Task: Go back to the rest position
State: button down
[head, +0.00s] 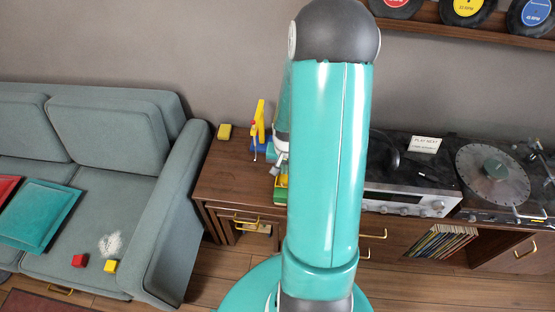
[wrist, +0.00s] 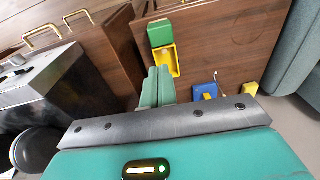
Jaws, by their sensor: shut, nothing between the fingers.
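My gripper (wrist: 157,86) shows in the wrist view with its two teal fingers together and nothing between them. It is over or near the wooden cabinet top (wrist: 215,40), close to a yellow open box (wrist: 165,62) with a green block (wrist: 160,33) at its end. I cannot tell the exact gap between the fingers and the box. In the head view my teal arm stands upright across the middle and hides most of the gripper and part of the cabinet top (head: 226,178).
A yellow block (head: 224,131) and a blue and yellow object (head: 259,125) stand on the cabinet. A silver stereo unit (head: 405,199) and a turntable (head: 492,176) are to the right. A grey-green sofa (head: 115,120) is at left. A record shelf (head: 460,32) hangs at upper right.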

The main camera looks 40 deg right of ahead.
jog(key=w+a+r+n+t+h, duration=0.1)
jog(key=a+r+n, duration=0.2)
jog(key=a+r, duration=0.55)
jog(key=w+a+r+n+t, duration=0.15)
jog(key=a+r, duration=0.35)
jog(key=r, duration=0.7)
jog(key=s+a+r+n+t+y, duration=0.1)
jog(key=s+a+r+n+t, duration=0.1)
jog(key=s+a+r+n, duration=0.4)
jog(key=s+a+r, duration=0.4)
jog(key=a+r, duration=0.1)
jog(key=a, duration=0.2)
jog(key=shift+a+r+y, duration=0.3)
jog(key=shift+a+r, duration=0.1)
